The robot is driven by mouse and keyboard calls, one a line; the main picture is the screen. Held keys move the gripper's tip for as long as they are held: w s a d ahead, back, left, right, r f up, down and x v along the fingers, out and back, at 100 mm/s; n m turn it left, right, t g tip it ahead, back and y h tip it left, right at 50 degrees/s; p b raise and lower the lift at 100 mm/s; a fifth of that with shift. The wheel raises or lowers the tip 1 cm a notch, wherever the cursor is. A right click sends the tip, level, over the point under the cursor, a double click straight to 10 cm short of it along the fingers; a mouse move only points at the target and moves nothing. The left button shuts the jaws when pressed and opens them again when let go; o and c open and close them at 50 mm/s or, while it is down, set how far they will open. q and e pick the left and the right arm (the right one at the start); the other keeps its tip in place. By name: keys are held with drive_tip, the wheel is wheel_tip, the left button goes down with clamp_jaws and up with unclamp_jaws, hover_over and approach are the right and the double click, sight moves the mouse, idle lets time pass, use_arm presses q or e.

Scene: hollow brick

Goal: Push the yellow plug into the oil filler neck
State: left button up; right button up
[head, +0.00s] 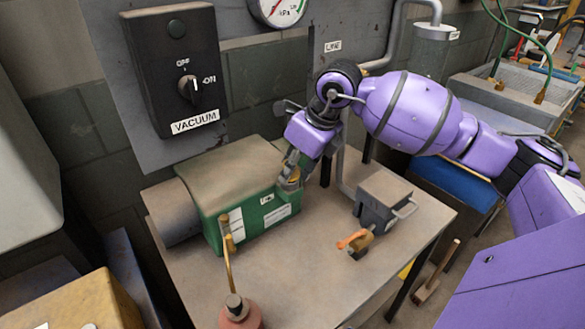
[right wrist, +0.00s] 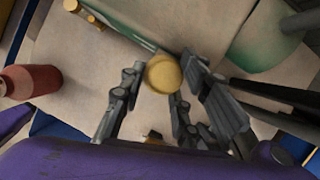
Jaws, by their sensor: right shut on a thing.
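My right gripper (head: 291,176) is at the right front end of the green pump (head: 262,221), with its fingers pointing down. It is shut on the yellow plug (right wrist: 163,74), whose round top shows between the fingers in the right wrist view. The plug is close beside the green pump body (right wrist: 140,38) there; I cannot tell whether they touch. I cannot clearly make out the oil filler neck; the gripper and plug may hide it. My left gripper is not in view.
A red oil can (head: 240,314) with a brass spout stands at the table's front. A grey vise (head: 381,200) with an orange handle is on the right of the table (head: 310,260). A vacuum switch box (head: 176,70) hangs on the panel behind. The table's front middle is clear.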

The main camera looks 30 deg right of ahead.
drive_tip(key=shift+r, duration=0.2)
idle(0.4)
drive_tip(key=shift+w+r, duration=0.1)
drive_tip(key=shift+r, duration=0.45)
drive_tip(key=shift+f, duration=0.95)
idle(0.6)
drive_tip(key=o, duration=1.2)
drive_tip(key=shift+o, duration=0.2)
drive_tip(key=v, duration=1.2)
drive_tip(key=shift+s, duration=0.2)
drive_tip(key=shift+f, duration=0.1)
